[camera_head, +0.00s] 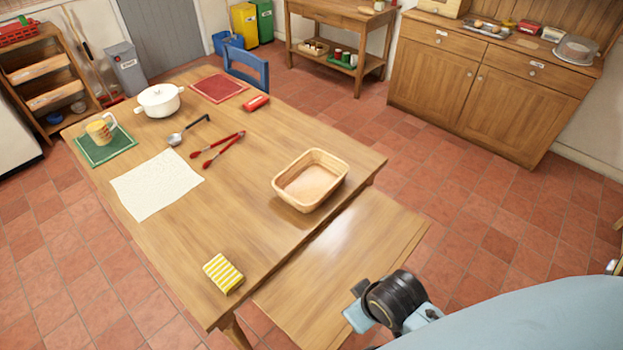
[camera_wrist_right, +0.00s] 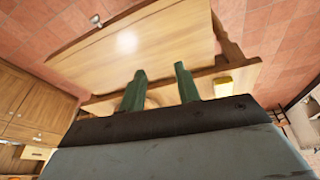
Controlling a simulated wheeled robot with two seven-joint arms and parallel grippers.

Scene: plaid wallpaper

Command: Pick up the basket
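The basket (camera_head: 312,182) is a shallow, light-wood rectangular basket, upright and empty, near the right edge of the wooden table. My right gripper shows in the right wrist view (camera_wrist_right: 160,83), its two dark green fingers apart with nothing seen clasped between them. A pale curved shape shows low between the fingers; I cannot tell whether it is the basket. In the head view part of my right arm is at the lower right, apart from the basket. My left gripper is not in view.
On the table (camera_head: 215,225) are a yellow striped sponge (camera_head: 223,273), a white cloth (camera_head: 157,184), red tongs (camera_head: 218,148), a ladle (camera_head: 190,130), a white pot (camera_head: 159,100) and a mug (camera_head: 100,130). A bench (camera_head: 345,265) stands along the table. Table space around the basket is clear.

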